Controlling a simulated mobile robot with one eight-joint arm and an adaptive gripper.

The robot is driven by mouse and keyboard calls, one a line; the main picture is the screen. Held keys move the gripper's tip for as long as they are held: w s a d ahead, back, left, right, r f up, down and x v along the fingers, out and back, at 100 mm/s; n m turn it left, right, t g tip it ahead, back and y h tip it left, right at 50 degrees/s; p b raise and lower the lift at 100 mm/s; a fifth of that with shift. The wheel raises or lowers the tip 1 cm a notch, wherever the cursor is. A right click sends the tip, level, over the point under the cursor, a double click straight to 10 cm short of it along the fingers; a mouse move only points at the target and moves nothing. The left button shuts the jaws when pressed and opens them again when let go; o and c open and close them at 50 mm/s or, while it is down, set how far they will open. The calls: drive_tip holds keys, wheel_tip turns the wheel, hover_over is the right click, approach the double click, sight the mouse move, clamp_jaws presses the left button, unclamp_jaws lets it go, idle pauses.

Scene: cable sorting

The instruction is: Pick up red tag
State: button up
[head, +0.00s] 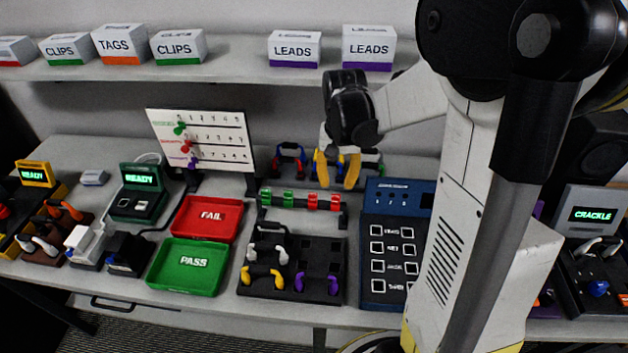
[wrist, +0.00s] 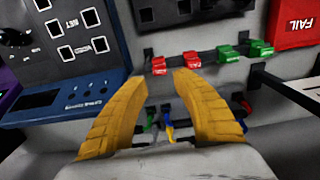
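Two red tags hang side by side on a dark rail (head: 300,207): one red tag (head: 312,201) is nearer the middle and the other red tag (head: 335,202) is at the right end. In the wrist view they show as a left red tag (wrist: 159,65) and a right red tag (wrist: 191,60), just beyond my fingertips. My gripper (head: 337,186) has yellow fingers, spread apart with nothing between them. It is above and behind the rail's right end. In the wrist view my gripper (wrist: 160,82) points toward the red tags without visibly touching them.
Two green tags (head: 289,198) share the rail on the left. A red FAIL tray (head: 207,218) and green PASS tray (head: 188,266) lie left. A blue panel with buttons (head: 392,250) stands close on the right. A black cable holder (head: 291,268) is in front.

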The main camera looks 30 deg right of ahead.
sight(336, 196)
wheel_tip(336, 196, down, 7)
drive_tip(key=b, duration=0.3)
drive_tip(key=shift+f, duration=0.1)
drive_tip(key=c, duration=0.6)
